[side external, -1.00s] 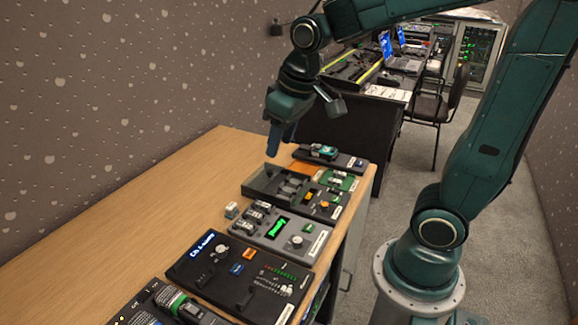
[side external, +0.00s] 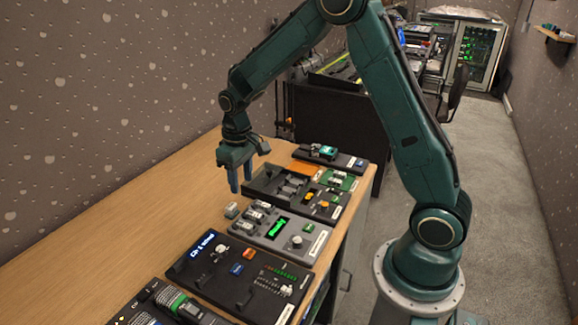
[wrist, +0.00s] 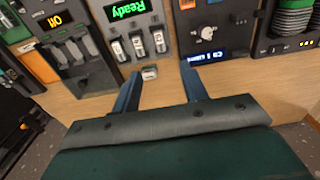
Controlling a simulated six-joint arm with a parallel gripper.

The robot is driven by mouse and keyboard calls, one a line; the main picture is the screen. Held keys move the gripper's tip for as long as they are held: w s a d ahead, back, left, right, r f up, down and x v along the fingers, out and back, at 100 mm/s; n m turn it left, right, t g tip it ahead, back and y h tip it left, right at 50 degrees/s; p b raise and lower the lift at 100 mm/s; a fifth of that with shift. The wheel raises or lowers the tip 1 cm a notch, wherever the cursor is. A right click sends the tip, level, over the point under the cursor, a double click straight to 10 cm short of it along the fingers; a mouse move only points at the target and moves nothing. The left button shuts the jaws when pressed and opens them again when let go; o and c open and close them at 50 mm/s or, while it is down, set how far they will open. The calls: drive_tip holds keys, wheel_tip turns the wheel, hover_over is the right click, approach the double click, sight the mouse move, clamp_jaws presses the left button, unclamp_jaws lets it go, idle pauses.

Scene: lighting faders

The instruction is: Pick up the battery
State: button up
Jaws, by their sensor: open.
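A small whitish-grey block, which looks like the battery (side external: 231,210), rests on the wooden table beside the grey device with the green "Ready" display (side external: 262,236). It also shows in the wrist view (wrist: 149,72), lying between the two finger lines and nearer the left finger. Several similar blocks (wrist: 137,46) sit in slots on the grey device. My gripper (side external: 240,189) is open and empty, pointing down above the table, behind the block in the side view. The wrist view shows both blue fingers apart (wrist: 160,82).
A black panel with a blue display (side external: 232,272) stands in front of the grey device. A dark tray-like unit (side external: 262,193) stands behind it, close to my fingers. The left part of the wooden table (side external: 130,235) is bare.

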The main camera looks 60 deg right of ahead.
drive_tip(key=shift+w+d+f, duration=0.1)
drive_tip(key=shift+w+f, duration=0.05)
drive_tip(key=shift+f, duration=0.3)
drive_tip(key=shift+w+d+f, duration=0.1)
drive_tip(key=shift+w+f, duration=0.05)
drive_tip(key=shift+f, duration=0.3)
hover_over(246, 225)
drive_tip(key=shift+w+f, duration=0.1)
drive_tip(key=shift+f, duration=4.2)
drive_tip(key=shift+f, duration=2.6)
clamp_jaws()
drive_tip(key=shift+r, duration=0.15)
